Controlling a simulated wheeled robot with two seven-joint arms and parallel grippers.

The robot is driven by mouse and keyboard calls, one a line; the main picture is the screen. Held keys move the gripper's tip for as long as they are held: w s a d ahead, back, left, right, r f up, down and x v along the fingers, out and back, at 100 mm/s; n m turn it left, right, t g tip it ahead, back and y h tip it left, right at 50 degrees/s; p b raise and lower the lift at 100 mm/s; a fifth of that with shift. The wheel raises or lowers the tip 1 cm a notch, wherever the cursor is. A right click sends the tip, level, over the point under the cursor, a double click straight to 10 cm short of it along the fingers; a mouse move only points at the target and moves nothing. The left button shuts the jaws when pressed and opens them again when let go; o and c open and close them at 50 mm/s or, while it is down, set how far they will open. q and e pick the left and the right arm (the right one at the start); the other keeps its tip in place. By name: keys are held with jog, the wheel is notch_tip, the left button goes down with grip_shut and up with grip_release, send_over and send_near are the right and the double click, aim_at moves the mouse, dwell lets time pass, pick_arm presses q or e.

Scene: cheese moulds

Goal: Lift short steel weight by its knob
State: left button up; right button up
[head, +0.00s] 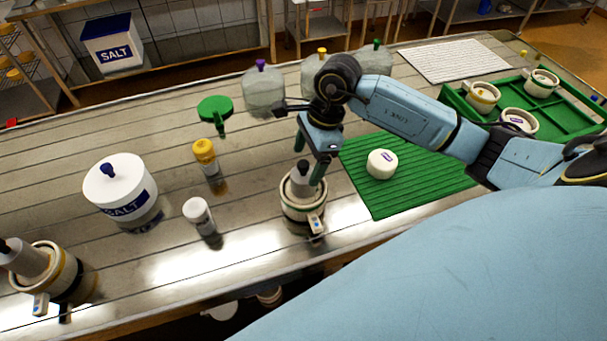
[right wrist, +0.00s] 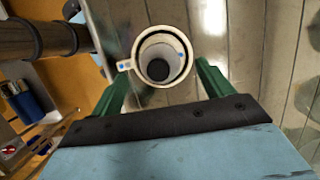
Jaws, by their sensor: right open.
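A grey steel weight (head: 302,187) stands in a cream mould (head: 303,213) with dark bands and a small tag, near the table's front edge. The weight's dark round top (right wrist: 158,69) shows inside the mould's rings in the right wrist view. My right gripper (head: 309,158) is open and points down just above this weight, its green fingers on either side of the knob. In the right wrist view its fingers (right wrist: 162,72) are apart with nothing gripped. Another steel weight (head: 27,260) sits in a mould at the far left. My left gripper is in neither view.
A salt pot (head: 121,190), a yellow-capped shaker (head: 204,152) and a white-capped jar (head: 199,215) stand left of the mould. A green mat (head: 407,198) with a white cheese (head: 382,164) lies right. Translucent jars (head: 264,92) stand behind.

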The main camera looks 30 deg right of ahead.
aim_at(301, 174)
jog(key=p+x, duration=0.1)
jog(key=x, duration=0.2)
jog(key=shift+a+f, duration=0.3)
jog(key=shift+f, duration=0.35)
jog(key=shift+w, duration=0.1)
jog(key=c, duration=1.4)
jog(key=shift+r, duration=0.55)
notch_tip(301, 174, up, 9)
jog(key=shift+b, duration=0.65)
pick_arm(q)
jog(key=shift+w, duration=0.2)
